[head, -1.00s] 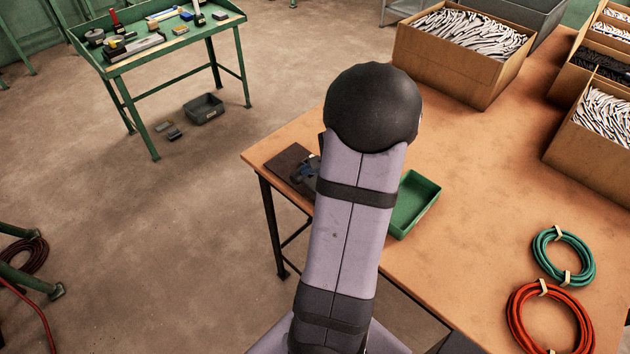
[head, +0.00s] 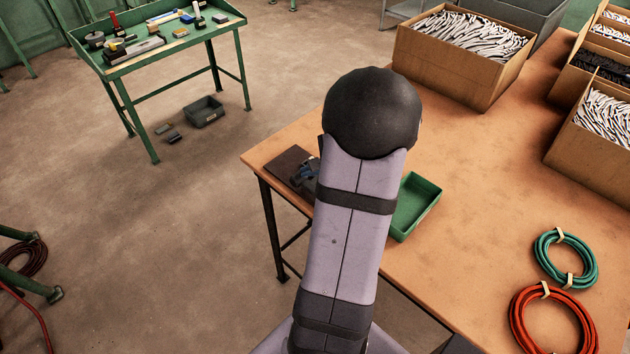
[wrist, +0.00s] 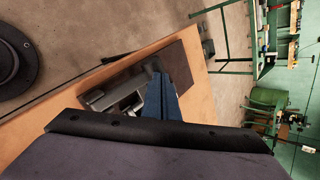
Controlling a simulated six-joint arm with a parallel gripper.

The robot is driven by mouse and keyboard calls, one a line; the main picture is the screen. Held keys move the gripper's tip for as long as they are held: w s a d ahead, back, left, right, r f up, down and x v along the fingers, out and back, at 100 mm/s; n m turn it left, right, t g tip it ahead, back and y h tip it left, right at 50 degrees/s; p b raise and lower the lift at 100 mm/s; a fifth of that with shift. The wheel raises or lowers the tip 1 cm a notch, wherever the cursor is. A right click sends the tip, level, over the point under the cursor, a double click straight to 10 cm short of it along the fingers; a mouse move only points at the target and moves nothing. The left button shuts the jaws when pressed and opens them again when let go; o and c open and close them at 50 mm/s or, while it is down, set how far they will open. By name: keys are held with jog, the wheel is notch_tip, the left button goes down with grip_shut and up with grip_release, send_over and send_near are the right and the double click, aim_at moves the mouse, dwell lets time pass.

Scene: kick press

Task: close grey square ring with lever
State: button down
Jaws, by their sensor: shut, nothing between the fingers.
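In the head view the dark plate (head: 284,163) and a bit of blue-grey metal show at the table corner. My arm hides most of that spot. I cannot make out the grey square ring.
A green tray (head: 414,207) stands right of my arm on the table. A teal cable coil (head: 566,258) and an orange one (head: 553,318) lie at the right. Boxes of parts (head: 465,60) stand at the back. A green workbench (head: 160,48) stands apart at the left.

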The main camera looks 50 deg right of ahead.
jog(key=shift+r, duration=0.1)
jog(key=shift+s+r+p, duration=0.2)
jog(key=shift+r+p, duration=0.15)
jog(key=shift+r, duration=0.25)
jog(key=shift+s+r+p, duration=0.3)
jog(key=shift+r, duration=0.1)
dwell(0.5)
jog(key=shift+s+r, duration=0.3)
jog(key=shift+r, duration=0.2)
jog(key=shift+r+p, duration=0.15)
jog(key=shift+p, duration=0.2)
jog(key=p+v, duration=0.2)
jog(key=v, duration=0.1)
jog(key=p+v, duration=0.1)
jog(key=shift+w+r, duration=0.15)
jog(key=shift+r, duration=0.4)
